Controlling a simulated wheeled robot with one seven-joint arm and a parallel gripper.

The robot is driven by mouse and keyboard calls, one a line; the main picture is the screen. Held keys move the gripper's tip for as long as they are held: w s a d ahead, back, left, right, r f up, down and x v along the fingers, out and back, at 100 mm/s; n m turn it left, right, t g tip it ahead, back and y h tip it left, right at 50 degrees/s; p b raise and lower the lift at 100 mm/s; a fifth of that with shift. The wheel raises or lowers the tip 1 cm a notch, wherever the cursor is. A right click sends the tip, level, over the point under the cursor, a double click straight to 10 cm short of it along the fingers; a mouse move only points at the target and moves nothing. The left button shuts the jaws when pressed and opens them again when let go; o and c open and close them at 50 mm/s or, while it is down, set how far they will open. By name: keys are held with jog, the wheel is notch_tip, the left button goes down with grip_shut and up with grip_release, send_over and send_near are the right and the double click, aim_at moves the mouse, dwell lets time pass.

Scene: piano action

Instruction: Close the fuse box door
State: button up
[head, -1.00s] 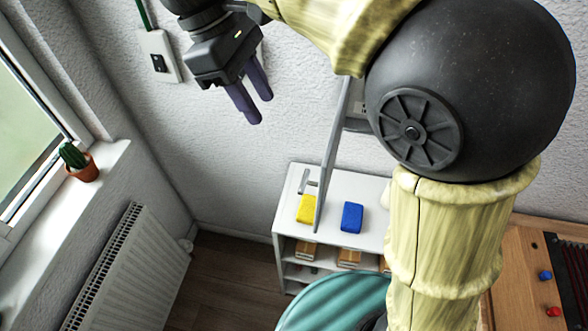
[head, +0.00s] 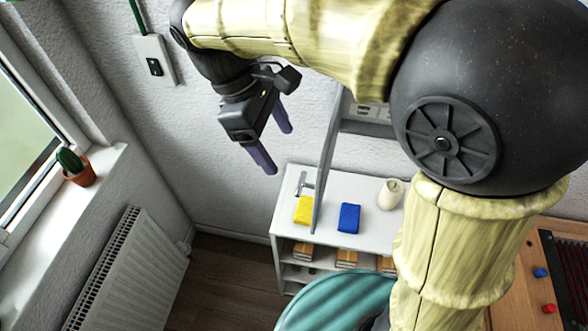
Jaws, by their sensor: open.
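The fuse box door (head: 327,150) is a grey panel seen nearly edge-on, standing out from the wall above the white shelf. It is swung open. The fuse box (head: 368,118) is on the wall to its right, with switches partly showing; my arm hides much of it. My gripper (head: 274,150) is open and empty, with two purple fingers pointing down and right. It is to the left of the door, apart from it.
A white shelf unit (head: 370,230) stands below, with a yellow block (head: 303,210), a blue block (head: 349,218) and a cream vase (head: 391,193) on top. A teal round seat (head: 335,305) is in front. A radiator (head: 125,270) and a potted cactus (head: 78,168) are at left.

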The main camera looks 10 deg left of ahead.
aim_at(300, 182)
jog(key=p+x, duration=0.1)
jog(key=x, duration=0.8)
jog(key=shift+f, duration=0.1)
jog(key=c, duration=1.4)
